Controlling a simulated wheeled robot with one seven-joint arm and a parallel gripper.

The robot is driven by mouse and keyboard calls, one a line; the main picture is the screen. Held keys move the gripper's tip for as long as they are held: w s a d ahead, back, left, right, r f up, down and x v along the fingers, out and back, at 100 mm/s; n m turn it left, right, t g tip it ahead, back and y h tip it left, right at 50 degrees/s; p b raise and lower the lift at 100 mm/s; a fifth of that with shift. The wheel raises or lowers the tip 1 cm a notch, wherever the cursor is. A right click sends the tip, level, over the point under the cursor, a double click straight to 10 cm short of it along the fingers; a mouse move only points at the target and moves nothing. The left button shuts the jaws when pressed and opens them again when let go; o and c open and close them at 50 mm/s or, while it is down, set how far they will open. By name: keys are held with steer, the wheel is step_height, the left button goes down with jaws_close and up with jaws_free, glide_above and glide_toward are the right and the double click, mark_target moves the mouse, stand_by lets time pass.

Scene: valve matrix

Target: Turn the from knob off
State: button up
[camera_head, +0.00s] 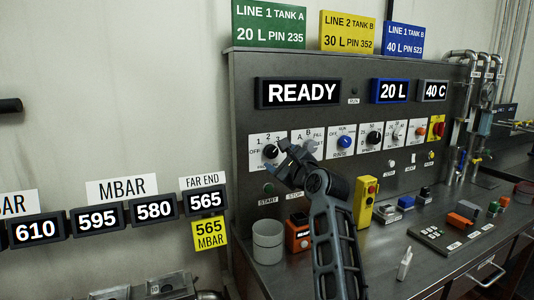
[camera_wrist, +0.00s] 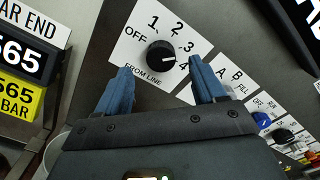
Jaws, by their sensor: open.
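The from knob is a black round dial (camera_wrist: 161,54) on a white plate marked OFF, 1, 2, 3, 4 and FROM LINE. In the wrist view its pale mark appears to point right, toward the 4. In the head view the knob (camera_head: 269,151) is at the left end of the panel's row of dials. My gripper (camera_wrist: 160,66) is open, with one blue finger to each side below the knob in the wrist view and the knob showing between and beyond the tips. Contact is not visible. In the head view my gripper (camera_head: 286,153) is just right of the knob, partly covering the neighbouring plate.
Beside it are the A/B FILL plate (camera_wrist: 236,82), a blue knob (camera_head: 344,142) and more dials to the right. START (camera_head: 268,188) and STOP buttons sit below. A grey cup (camera_head: 267,242), an orange box (camera_head: 298,235) and a yellow button box (camera_head: 367,200) stand on the bench.

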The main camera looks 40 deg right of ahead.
mark_target(272, 152)
steer(key=shift+p+x, duration=0.3)
steer(key=shift+x, duration=2.35)
steer(key=c, duration=1.1)
